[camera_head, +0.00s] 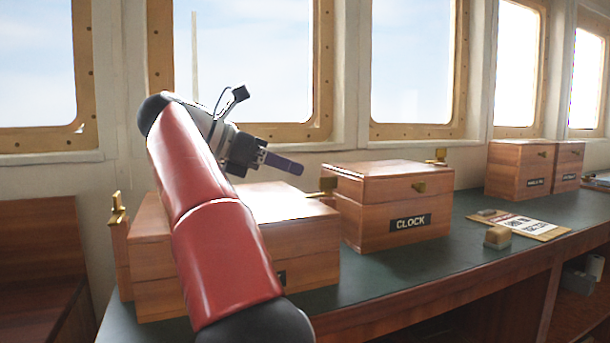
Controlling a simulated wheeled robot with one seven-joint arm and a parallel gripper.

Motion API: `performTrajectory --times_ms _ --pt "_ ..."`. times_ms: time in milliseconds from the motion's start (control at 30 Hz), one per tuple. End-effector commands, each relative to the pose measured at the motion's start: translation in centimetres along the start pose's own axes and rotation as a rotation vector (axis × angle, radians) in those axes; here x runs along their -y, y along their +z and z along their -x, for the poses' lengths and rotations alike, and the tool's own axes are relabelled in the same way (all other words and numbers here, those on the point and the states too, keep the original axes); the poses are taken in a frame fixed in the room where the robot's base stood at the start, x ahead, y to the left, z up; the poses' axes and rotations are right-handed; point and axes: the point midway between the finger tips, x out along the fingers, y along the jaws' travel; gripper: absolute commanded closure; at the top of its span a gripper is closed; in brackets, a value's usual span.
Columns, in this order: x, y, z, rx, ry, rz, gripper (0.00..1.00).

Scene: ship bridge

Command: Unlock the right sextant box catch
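A wide wooden box (315,262) stands on the green desktop behind my arm. My arm covers much of its front and nearly all of its label, so I cannot read whether it is the sextant box. A brass catch (328,185) shows at its right end, and another brass catch (117,208) stands up at its left end. My gripper (287,163) is above the back of this box, left of and above the right catch, apart from it. The fingers point right and overlap in this view, so I cannot see a gap. Nothing shows held in them.
A box labelled CLOCK (360,215) stands close on the right, with brass fittings at its front and back right. Farther right are a clipboard (540,229), a small wooden block (497,238) and two more boxes (518,170). Windows line the wall behind.

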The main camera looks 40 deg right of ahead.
Motion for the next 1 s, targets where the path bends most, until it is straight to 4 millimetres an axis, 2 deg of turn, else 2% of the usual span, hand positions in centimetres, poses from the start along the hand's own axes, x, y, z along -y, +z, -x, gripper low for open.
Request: performTrajectory --times_ms 500,867,1000 --pt "0.1 0.1 -6.9 -0.001 -0.003 -0.001 0.73" --pt "0.1 0.0 -7.7 -0.001 -0.001 -0.001 0.73" --pt "0.1 0.0 -7.7 -0.001 -0.001 -0.001 0.89"
